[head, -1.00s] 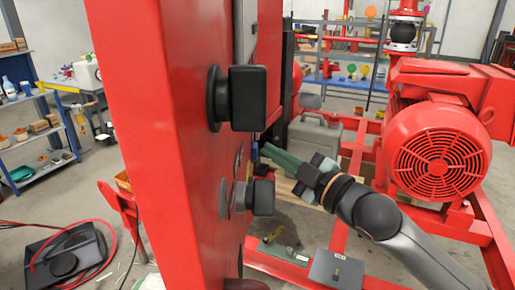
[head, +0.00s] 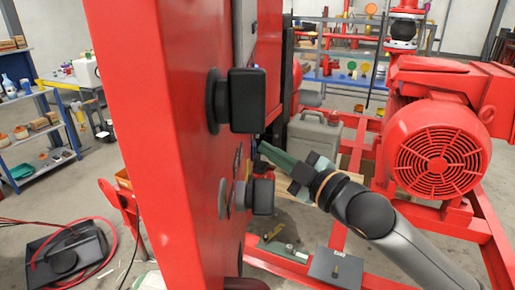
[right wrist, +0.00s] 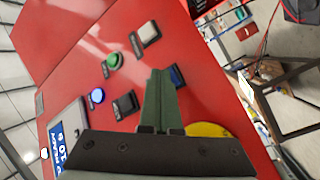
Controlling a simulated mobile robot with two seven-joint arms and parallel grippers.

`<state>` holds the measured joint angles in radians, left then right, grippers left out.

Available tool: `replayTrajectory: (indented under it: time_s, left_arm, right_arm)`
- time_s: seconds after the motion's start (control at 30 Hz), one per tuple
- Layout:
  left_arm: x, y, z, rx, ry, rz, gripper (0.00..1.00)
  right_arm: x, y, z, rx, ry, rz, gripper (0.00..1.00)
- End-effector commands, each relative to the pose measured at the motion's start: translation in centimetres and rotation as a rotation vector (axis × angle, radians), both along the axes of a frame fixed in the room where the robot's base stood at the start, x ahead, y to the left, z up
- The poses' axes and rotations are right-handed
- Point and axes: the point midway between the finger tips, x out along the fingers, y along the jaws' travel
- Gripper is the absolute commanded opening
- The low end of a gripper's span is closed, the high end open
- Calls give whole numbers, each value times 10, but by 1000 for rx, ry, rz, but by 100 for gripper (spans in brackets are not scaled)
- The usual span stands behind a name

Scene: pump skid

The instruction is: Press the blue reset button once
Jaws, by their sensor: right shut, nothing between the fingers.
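My right gripper (head: 264,148) is shut and empty, its green fingers pointing at the red panel (head: 150,130) from the right. In the right wrist view the closed fingers (right wrist: 159,78) reach over the panel face. A blue piece (right wrist: 177,76) shows just beside the fingertips, partly hidden by them; I cannot tell whether the fingers touch it. A round blue button or lamp (right wrist: 97,96) with a bright centre sits further left on the panel. I cannot tell from labels which blue one is the reset button. My left gripper is not in view.
The panel also carries a green button (right wrist: 113,62), a white-topped square part (right wrist: 148,33), a black square part (right wrist: 125,104) and a yellow disc (right wrist: 207,130). Black knobs (head: 246,100) stick out of the panel in the head view. A red motor (head: 436,150) stands right of my arm.

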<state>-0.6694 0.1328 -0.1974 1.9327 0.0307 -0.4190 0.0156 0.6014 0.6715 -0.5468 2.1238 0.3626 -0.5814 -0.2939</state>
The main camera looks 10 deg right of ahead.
Motion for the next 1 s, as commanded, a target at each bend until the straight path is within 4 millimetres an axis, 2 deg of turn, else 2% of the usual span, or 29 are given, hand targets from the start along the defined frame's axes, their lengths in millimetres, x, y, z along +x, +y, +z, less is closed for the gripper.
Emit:
replayTrajectory:
  time_s: [0.43,0.77,1.0]
  left_arm:
    - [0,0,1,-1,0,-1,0]
    - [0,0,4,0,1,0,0]
    - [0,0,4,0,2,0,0]
  right_arm:
    - [0,1,0,0,1,1,0]
    - [-3,-14,0,-2,1,-1,0]
    - [-4,-15,0,0,1,1,0]
